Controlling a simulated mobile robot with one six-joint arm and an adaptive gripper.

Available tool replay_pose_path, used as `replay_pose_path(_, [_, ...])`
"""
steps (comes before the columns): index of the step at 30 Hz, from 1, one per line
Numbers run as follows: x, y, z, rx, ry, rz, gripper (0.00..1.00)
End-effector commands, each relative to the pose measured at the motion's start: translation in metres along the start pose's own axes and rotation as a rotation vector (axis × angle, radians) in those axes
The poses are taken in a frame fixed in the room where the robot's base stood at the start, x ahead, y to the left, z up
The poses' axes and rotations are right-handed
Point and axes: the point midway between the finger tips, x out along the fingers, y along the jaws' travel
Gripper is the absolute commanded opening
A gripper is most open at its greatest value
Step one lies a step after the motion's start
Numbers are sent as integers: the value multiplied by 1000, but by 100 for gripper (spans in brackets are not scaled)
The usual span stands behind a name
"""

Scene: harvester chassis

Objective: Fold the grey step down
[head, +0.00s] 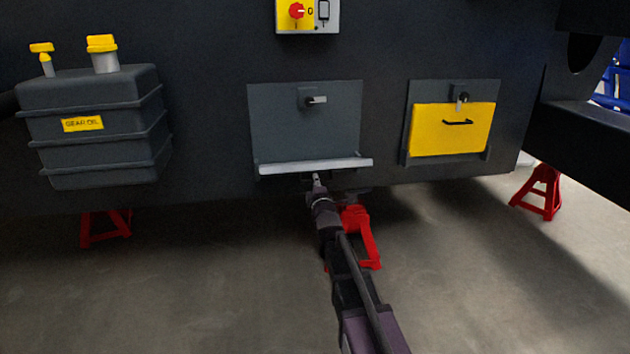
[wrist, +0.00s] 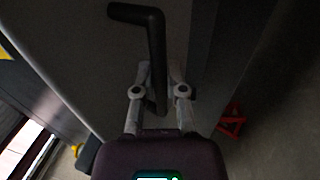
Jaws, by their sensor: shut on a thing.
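The grey step (head: 315,166) shows as a thin pale strip, nearly edge-on, sticking out at the bottom of its dark grey backing plate (head: 285,118). It looks folded down and about level. A small latch (head: 314,99) sits on the plate's upper part, clear of the step. My gripper (head: 317,178) is just under the step's front edge. In the wrist view my gripper (wrist: 160,88) has its fingers on both sides of a black bent handle (wrist: 155,50), shut on it, against a grey surface. The handle is hidden in the head view.
A yellow panel (head: 470,138) with its own latch stands upright at right. A gear oil tank (head: 95,142) is at left, a red switch box (head: 296,12) above. Red stands (head: 541,192) hold up the chassis. The floor in front is clear.

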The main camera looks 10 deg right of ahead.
Motion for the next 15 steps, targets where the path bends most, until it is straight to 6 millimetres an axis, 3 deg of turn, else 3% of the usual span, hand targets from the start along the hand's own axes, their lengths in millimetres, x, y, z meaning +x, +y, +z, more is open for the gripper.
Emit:
replay_pose_path(4, [-1,-15,0,0,0,-2,0])
replay_pose_path(15, [-2,-21,0,0,0,-2,0])
